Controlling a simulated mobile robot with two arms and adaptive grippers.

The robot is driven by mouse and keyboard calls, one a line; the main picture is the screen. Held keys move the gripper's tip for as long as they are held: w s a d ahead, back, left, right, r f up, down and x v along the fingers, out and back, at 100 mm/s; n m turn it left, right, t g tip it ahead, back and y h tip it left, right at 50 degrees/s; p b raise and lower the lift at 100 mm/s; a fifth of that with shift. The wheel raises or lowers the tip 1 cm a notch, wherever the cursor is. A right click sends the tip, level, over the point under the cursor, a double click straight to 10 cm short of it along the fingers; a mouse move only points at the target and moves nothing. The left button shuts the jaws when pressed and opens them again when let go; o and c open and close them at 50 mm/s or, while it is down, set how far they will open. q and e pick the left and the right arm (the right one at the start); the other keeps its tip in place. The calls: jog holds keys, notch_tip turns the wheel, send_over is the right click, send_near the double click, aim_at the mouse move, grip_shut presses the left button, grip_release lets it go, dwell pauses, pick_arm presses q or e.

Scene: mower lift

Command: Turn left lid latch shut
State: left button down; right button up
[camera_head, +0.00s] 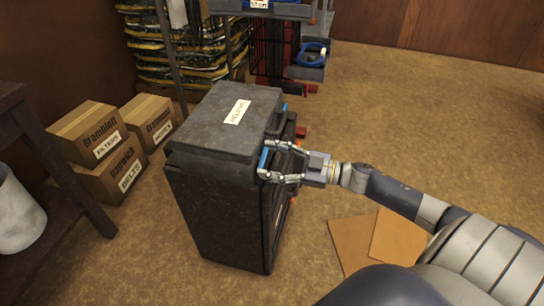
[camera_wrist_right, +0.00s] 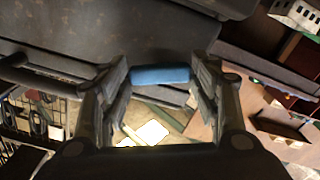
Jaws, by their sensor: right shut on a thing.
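A black case with a closed lid (camera_head: 228,108) stands upright on the floor, a white label on top. The left lid latch (camera_head: 263,160) is a blue bar at the near end of the lid's front edge. A second blue latch (camera_head: 284,107) shows at the far end of that edge. My right gripper (camera_head: 267,160) is shut on the left latch, one finger on each side. In the right wrist view the blue latch (camera_wrist_right: 160,75) lies between the fingertips, against the dark case. My left gripper is not in view.
Cardboard boxes (camera_head: 107,152) stand left of the case, beside a dark table (camera_head: 50,160). A rack (camera_head: 175,50) stands behind. Flat brown sheets (camera_head: 352,243) lie under my right arm. The floor at the right is clear.

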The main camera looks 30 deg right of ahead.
jog(key=n+p, duration=0.1)
jog(key=n, duration=0.2)
jog(key=shift+n, duration=5)
pick_arm(q)
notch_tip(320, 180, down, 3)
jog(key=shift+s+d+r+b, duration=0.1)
jog(key=shift+b, duration=0.2)
pick_arm(e)
jog(key=shift+n, duration=0.3)
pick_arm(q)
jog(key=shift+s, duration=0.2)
